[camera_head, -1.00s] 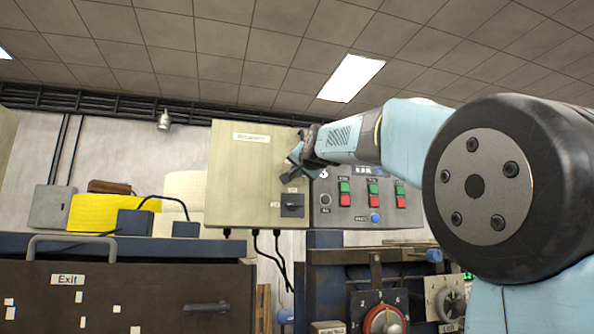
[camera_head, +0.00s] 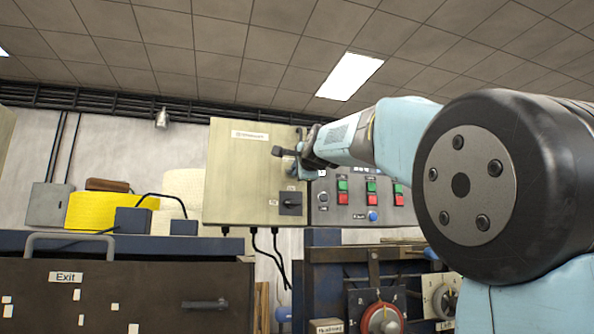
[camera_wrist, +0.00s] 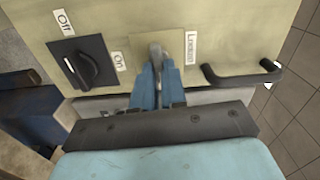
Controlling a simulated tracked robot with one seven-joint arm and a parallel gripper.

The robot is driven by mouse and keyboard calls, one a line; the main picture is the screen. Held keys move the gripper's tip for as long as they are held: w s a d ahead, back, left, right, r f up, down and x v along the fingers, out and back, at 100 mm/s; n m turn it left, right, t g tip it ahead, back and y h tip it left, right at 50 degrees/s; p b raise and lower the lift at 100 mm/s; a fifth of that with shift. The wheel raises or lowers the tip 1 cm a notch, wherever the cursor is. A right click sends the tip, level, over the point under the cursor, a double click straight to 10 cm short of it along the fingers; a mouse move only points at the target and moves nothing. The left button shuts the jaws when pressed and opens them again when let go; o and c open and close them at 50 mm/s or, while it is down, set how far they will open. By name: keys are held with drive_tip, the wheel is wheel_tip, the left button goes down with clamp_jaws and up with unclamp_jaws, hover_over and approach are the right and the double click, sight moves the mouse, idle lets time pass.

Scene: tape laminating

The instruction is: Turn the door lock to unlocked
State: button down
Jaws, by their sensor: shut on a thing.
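The door lock (camera_wrist: 155,47) is a small grey knob on a pale square plate, on the beige door of a wall cabinet (camera_head: 238,170). A label reading "Locked" stands beside it in the wrist view. My gripper (camera_wrist: 152,72) has its blue fingers shut on the knob and hides much of it. In the head view, my gripper (camera_head: 304,170) is at the cabinet's right side, and the lock is hidden behind it. The knob's exact angle is hard to tell.
A black rotary switch (camera_wrist: 84,63) with Off and On labels sits close beside the lock. A dark door handle (camera_wrist: 242,74) sticks out on its other side. A panel of green and red buttons (camera_head: 362,200) adjoins the cabinet.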

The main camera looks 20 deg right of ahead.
drive_tip(key=shift+w+d+f+m, duration=0.1)
drive_tip(key=shift+f+m, duration=0.2)
drive_tip(key=shift+m, duration=0.2)
drive_tip(key=c, duration=1.4)
unclamp_jaws()
drive_tip(key=shift+o, duration=1.1)
drive_tip(key=shift+r, duration=0.1)
drive_tip(key=s, duration=1.3)
drive_tip(key=shift+s, duration=0.4)
drive_tip(key=s+f+n+g, duration=0.4)
drive_tip(key=s+f+n, duration=0.2)
drive_tip(key=f, duration=1)
drive_tip(key=s+a+f+n+g, duration=0.1)
drive_tip(key=s+f+n+g, duration=0.3)
drive_tip(key=f, duration=1.2)
drive_tip(key=s+f+n+g, duration=0.4)
drive_tip(key=s+f+n, duration=0.4)
drive_tip(key=s+f, duration=0.4)
wheel_tip(320, 180, down, 4)
drive_tip(key=shift+a+f, duration=0.15)
drive_tip(key=shift+f, duration=0.05)
